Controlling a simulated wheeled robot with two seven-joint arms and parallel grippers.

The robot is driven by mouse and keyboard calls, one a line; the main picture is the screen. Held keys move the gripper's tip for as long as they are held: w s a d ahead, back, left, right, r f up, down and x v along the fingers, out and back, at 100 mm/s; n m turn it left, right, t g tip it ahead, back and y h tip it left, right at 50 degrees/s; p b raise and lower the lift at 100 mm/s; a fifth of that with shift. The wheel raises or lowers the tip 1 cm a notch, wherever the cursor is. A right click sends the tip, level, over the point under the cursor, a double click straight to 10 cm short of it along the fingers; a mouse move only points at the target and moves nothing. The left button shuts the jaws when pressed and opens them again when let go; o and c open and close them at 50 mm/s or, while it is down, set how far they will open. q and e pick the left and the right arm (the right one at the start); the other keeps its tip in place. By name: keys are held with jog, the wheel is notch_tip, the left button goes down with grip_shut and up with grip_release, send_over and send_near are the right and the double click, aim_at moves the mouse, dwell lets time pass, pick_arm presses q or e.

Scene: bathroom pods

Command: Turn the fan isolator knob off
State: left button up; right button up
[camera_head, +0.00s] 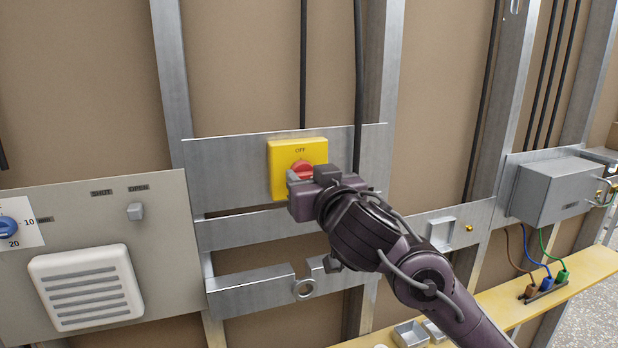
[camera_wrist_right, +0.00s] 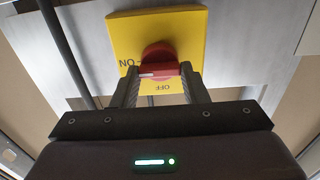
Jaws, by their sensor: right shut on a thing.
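The fan isolator is a yellow square plate (camera_head: 283,154) with a red knob (camera_head: 302,167), fixed to a metal panel. The word OFF is above the knob in the head view. In the wrist view the plate (camera_wrist_right: 190,30) shows ON at the left and OFF upside down below the red knob (camera_wrist_right: 158,56). The knob's bar lies across the picture, its white mark at the end by ON. My right gripper (camera_head: 306,178) is shut on the knob; its fingertips (camera_wrist_right: 160,76) are at the two ends of the bar. My left gripper is out of view.
A grey panel with a blue dial (camera_head: 8,227) and a white vent (camera_head: 88,287) is at the left. A grey box (camera_head: 555,190) and coloured wires are at the right. A wooden ledge (camera_head: 490,299) runs below. Black cables (camera_head: 358,90) hang beside the plate.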

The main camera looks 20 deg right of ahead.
jog(key=n, duration=0.4)
jog(key=shift+a+b, duration=0.1)
jog(key=shift+b, duration=0.25)
jog(key=shift+a+f+n+b, duration=0.15)
jog(key=shift+n+b, duration=0.35)
jog(key=shift+n, duration=3)
jog(key=shift+f+n+b, duration=0.15)
jog(key=shift+n+b, duration=0.35)
jog(key=shift+n, duration=3)
jog(key=o, duration=1)
jog(key=shift+r, duration=0.1)
